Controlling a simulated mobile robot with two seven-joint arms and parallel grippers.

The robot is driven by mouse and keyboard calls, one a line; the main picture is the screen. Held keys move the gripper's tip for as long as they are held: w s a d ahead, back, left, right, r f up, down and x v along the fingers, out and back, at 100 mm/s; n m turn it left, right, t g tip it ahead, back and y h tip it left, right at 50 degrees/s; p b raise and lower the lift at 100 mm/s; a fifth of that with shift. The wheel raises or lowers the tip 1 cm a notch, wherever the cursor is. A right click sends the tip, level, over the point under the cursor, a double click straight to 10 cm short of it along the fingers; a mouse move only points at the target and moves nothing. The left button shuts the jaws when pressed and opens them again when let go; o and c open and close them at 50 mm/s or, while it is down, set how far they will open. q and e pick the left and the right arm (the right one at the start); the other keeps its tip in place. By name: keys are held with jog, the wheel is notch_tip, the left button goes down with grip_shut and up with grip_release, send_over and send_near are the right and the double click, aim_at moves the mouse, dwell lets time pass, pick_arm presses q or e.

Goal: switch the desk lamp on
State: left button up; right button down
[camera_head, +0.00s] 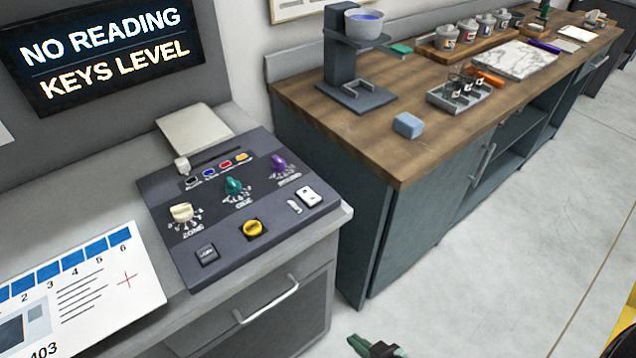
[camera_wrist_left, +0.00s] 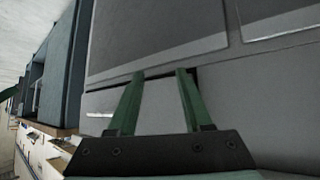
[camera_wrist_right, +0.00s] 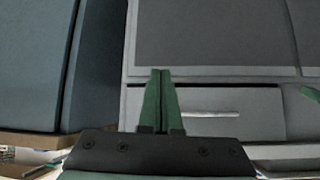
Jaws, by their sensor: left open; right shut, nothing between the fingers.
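I cannot make out a desk lamp in any view. A dark control panel (camera_head: 240,205) on the grey desk carries a white rocker switch (camera_head: 308,196) at its right, a yellow round button (camera_head: 252,228), a black square button (camera_head: 207,254) and cream, teal and purple knobs. Its small labels are mostly unreadable. My right gripper (camera_head: 356,342) shows at the bottom edge of the head view, away from the panel. In the right wrist view it (camera_wrist_right: 160,74) is shut and empty, facing drawer fronts. My left gripper (camera_wrist_left: 161,74) is open and empty, facing grey cabinet fronts.
A screen (camera_head: 105,52) reads "NO READING, KEYS LEVEL". A printed sheet (camera_head: 85,290) lies left of the panel. The desk has a drawer handle (camera_head: 266,300). A wooden counter (camera_head: 400,150) at the right holds a stand, cups, a blue block and a marble slab. Open floor lies in front.

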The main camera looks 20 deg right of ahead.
jog(key=w+d+r+t+y+b, duration=0.15)
jog(key=w+r+t+b, duration=0.35)
jog(key=w+r, duration=0.5)
jog(key=w+r+n+t+y+b, duration=0.2)
jog(key=w+r+t+y+b, duration=0.1)
jog(key=r, duration=0.9)
jog(key=shift+w+d+t, duration=0.45)
jog(key=shift+w+t, duration=0.45)
